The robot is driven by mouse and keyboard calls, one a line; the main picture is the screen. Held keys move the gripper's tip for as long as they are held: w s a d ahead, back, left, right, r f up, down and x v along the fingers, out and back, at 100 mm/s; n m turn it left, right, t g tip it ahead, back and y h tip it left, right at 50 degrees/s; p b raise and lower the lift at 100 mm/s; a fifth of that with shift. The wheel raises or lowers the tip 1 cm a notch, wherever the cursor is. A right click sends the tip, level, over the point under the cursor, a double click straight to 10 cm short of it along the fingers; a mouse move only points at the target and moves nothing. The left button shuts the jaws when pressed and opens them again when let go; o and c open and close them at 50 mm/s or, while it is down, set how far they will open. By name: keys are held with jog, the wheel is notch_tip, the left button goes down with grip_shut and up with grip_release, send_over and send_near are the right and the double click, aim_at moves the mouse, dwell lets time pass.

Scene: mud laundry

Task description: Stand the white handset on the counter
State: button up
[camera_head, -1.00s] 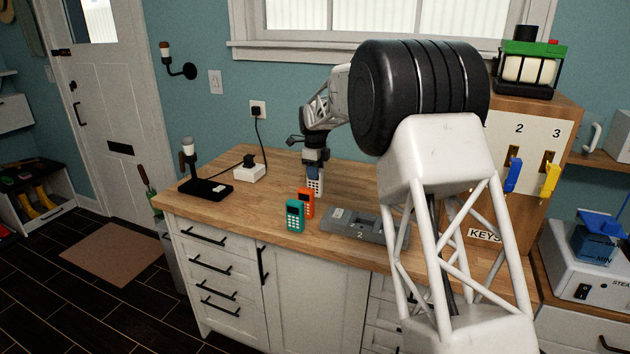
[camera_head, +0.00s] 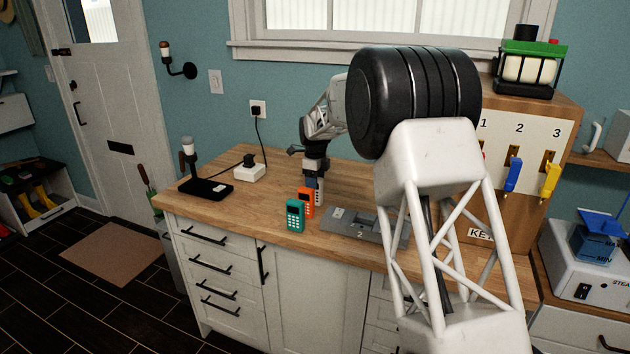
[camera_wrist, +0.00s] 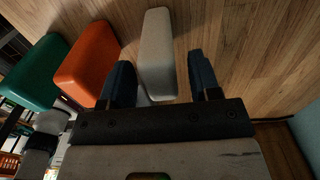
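The white handset (camera_head: 320,187) is at the counter (camera_head: 262,179), just right of the orange handset and mostly hidden behind it and my gripper. In the wrist view the white handset (camera_wrist: 157,50) shows its top end between my two fingers. My gripper (camera_head: 316,173) reaches down from above; in the wrist view its dark fingers (camera_wrist: 161,80) are spread wider than the handset. A gap shows at the right finger; the left finger is very near or touching. The handset looks upright; its base is hidden.
The orange handset (camera_head: 305,202) and green handset (camera_head: 295,215) stand close on the left. A grey cradle numbered 2 (camera_head: 352,226) lies to the right. A black lamp base (camera_head: 206,189) and white socket box (camera_head: 249,173) are farther left. A wooden key cabinet (camera_head: 520,220) stands right.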

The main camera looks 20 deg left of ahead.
dwell(0.3)
notch_tip(320, 180, up, 12)
jog(key=shift+r, duration=0.15)
dwell(0.6)
dwell(0.5)
jog(key=shift+d, duration=0.1)
